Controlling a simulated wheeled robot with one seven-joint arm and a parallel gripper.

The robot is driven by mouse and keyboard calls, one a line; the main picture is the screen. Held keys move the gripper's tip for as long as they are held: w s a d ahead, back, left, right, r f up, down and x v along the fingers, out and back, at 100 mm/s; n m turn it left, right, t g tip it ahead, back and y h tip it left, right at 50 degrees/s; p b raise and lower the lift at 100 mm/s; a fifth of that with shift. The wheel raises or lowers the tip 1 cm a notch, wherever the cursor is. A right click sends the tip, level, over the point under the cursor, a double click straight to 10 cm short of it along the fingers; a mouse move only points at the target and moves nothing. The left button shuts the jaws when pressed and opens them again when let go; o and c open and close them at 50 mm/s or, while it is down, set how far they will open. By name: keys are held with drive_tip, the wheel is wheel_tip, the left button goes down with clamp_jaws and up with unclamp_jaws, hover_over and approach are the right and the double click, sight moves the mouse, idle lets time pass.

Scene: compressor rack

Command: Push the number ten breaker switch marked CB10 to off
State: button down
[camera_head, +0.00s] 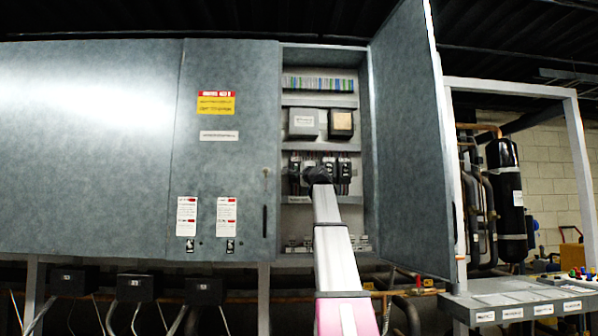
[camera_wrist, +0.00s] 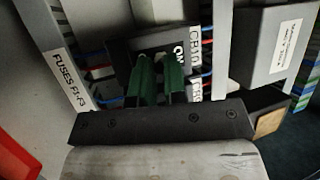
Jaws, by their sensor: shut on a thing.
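In the wrist view, the black breaker (camera_wrist: 122,52) has a white "ON" mark and sits beside a label reading CB10 (camera_wrist: 194,46), partly covered. My gripper (camera_wrist: 160,68) has two green fingers set close together against the breaker's front. They are shut on its switch, which is mostly hidden between the fingertips. In the head view, my arm reaches into the open cabinet, and my gripper (camera_head: 318,174) is a dark shape in front of the breaker row (camera_head: 344,172). It hides part of that row.
The cabinet door (camera_head: 408,140) stands open to the right. A grey box (camera_head: 303,123) and a black-framed unit (camera_head: 341,123) are above the breakers. In the wrist view, a FUSES label (camera_wrist: 72,80) is at left, red and blue wires run nearby, and a grey box (camera_wrist: 265,50) is at right.

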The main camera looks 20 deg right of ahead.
drive_tip(key=shift+w+f+n+t, duration=0.1)
drive_tip(key=shift+f+n+t, duration=0.15)
drive_tip(key=shift+t, duration=0.35)
drive_tip(key=shift+y, duration=0.3)
drive_tip(key=c, duration=1.2)
unclamp_jaws()
drive_tip(key=shift+r, duration=0.2)
